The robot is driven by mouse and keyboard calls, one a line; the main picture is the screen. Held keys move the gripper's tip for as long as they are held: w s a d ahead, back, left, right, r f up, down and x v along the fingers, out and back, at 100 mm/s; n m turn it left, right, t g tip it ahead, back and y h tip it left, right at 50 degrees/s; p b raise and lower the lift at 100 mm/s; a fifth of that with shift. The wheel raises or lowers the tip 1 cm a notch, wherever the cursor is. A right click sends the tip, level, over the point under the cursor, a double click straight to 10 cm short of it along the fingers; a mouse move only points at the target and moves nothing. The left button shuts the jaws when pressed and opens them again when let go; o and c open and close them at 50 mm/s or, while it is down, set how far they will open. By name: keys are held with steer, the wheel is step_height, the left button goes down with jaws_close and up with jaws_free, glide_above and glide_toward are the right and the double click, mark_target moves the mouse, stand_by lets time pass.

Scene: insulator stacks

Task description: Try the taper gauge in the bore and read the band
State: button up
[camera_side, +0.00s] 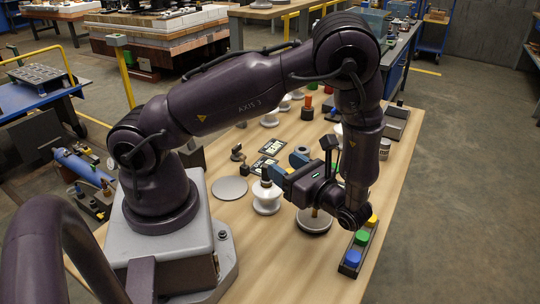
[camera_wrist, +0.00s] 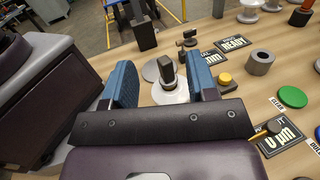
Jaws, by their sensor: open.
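A white insulator (camera_side: 266,200) stands on the table and also shows in the wrist view (camera_wrist: 172,94). A dark upright block-like piece (camera_wrist: 166,69) rises from its top; it may be the taper gauge's handle, but I cannot tell. The side view shows this dark piece too (camera_side: 266,174). My gripper (camera_side: 288,165) is open, its blue fingers apart. In the wrist view, the gap between the fingertips (camera_wrist: 163,78) lines up with the dark piece; no contact is visible. A grey ring (camera_wrist: 261,62) with an open bore stands to the right.
A grey disc (camera_side: 230,189) lies left of the insulator. A block with a yellow knob (camera_wrist: 226,79), a green button (camera_wrist: 292,96) and a "0 µm" sign (camera_wrist: 281,137) lie to the right. A blue, green and yellow button strip (camera_side: 357,246) is near the table's right edge. The front table is clear.

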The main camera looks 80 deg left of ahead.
steer(key=shift+v, duration=2.4)
steer(key=shift+f, duration=0.1)
steer(key=s+d+r+n+t+h, duration=0.1)
steer(key=s+r+n+t+h, duration=0.2)
steer(key=r+n+t+h, duration=0.3)
steer(key=s+d+r+n+t+h, duration=0.1)
steer(key=s+r+n+t+h, duration=0.3)
steer(key=r+h, duration=0.6)
step_height(320, 180, up, 6)
steer(key=n+t, duration=0.2)
steer(key=t, duration=0.1)
steer(key=shift+d+f+n+t, duration=0.2)
steer(key=shift+d+n+t, duration=0.1)
steer(key=shift+d+t, duration=0.1)
steer(key=shift+s+a, duration=0.1)
steer(key=shift+c, duration=0.4)
